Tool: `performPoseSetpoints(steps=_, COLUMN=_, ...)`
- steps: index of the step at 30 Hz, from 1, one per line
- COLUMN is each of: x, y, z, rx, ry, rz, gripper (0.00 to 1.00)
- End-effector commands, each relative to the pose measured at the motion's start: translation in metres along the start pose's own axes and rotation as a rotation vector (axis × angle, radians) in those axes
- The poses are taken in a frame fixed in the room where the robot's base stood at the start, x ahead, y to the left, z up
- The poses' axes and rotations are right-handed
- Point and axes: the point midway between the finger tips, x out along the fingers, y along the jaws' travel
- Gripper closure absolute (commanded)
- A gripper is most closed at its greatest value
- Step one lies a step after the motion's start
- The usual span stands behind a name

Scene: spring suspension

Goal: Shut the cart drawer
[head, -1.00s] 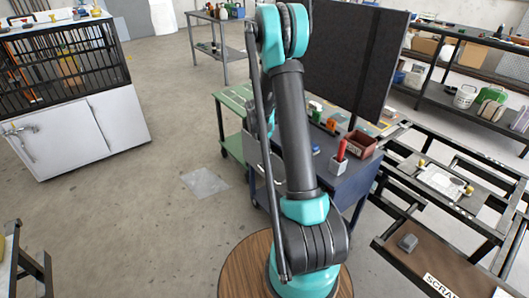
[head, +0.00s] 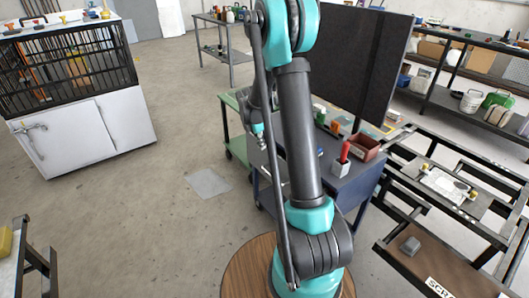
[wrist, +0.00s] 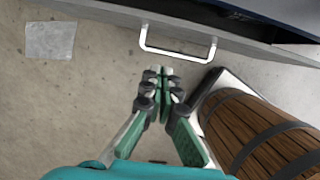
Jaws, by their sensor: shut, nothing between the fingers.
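The blue cart (head: 350,184) stands behind my arm in the head view, with its drawer side mostly hidden by the arm. In the wrist view the grey drawer front (wrist: 110,14) runs across the top, with a white bar handle (wrist: 178,52) on it. A dark gap between the drawer front and the blue cart top (wrist: 290,12) shows the drawer standing partly out. My gripper (wrist: 161,72) is shut and empty, its tips just below the handle in the picture; contact cannot be told. In the head view my gripper (head: 258,130) is small, left of my arm.
A red-handled tool in a block (head: 341,160) and a red bin (head: 366,147) sit on the cart. A green table (head: 238,148) stands behind it, and a black rail frame (head: 420,205) stands to the right. The floor left of the cart is clear, with a flat grey patch (head: 208,183).

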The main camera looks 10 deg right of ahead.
Motion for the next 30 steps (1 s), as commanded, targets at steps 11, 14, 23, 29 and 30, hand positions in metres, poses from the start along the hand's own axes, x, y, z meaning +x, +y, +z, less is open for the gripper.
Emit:
performPoseSetpoints(steps=11, x=-0.033, y=-0.001, z=0.000, rx=0.035, ry=0.001, rz=0.000, gripper=0.83)
performPoseSetpoints(steps=14, x=-0.033, y=-0.005, z=0.000, rx=0.149, ry=0.005, rz=-0.001, gripper=0.70)
performPoseSetpoints(steps=23, x=-0.027, y=-0.024, z=-0.001, rx=0.826, ry=0.029, rz=-0.013, gripper=0.66)
performPoseSetpoints(steps=29, x=-0.024, y=-0.036, z=-0.002, rx=1.263, ry=0.040, rz=-0.029, gripper=0.66)
performPoseSetpoints(steps=30, x=-0.023, y=-0.037, z=-0.002, rx=1.331, ry=0.041, rz=-0.032, gripper=0.66)
